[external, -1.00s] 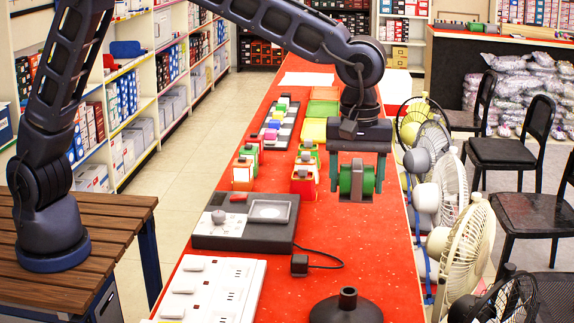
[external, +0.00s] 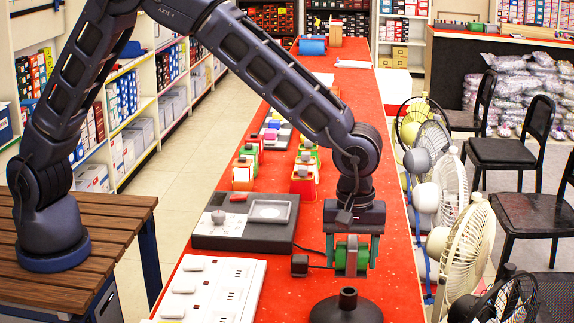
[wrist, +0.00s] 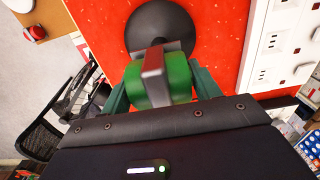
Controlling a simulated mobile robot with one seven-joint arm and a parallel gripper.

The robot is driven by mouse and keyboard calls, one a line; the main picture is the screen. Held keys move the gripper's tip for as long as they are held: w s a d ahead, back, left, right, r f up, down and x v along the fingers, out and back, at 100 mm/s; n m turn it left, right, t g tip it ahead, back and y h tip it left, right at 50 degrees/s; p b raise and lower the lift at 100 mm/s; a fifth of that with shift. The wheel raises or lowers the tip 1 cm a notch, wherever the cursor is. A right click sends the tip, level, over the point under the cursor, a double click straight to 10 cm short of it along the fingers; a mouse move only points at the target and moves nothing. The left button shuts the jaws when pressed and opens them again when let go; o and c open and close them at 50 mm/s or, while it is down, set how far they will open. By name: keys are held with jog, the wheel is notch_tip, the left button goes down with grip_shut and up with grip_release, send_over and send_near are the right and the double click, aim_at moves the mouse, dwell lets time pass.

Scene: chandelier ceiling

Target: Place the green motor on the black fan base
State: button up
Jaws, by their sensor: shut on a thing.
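My gripper (external: 351,258) is shut on the green motor (external: 341,257), which has a grey metal band around it. The motor also shows between the fingers in the wrist view (wrist: 177,78). The black fan base (external: 346,307) is a round dark disc with a short upright stub, standing on the red counter near the front. The motor is held above the base, apart from it in the external view. In the wrist view the motor hides part of the base (wrist: 150,22).
A grey device (external: 246,221) with a cable and black plug (external: 299,265) lies left of the gripper. A white socket panel (external: 212,290) is at front left. Several fans (external: 466,250) stand along the counter's right edge. Small colourful motors stand farther back.

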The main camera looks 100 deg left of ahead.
aim_at(349, 291)
jog(key=shift+f, duration=2.35)
jog(key=shift+f, duration=0.15)
jog(key=o, duration=1.4)
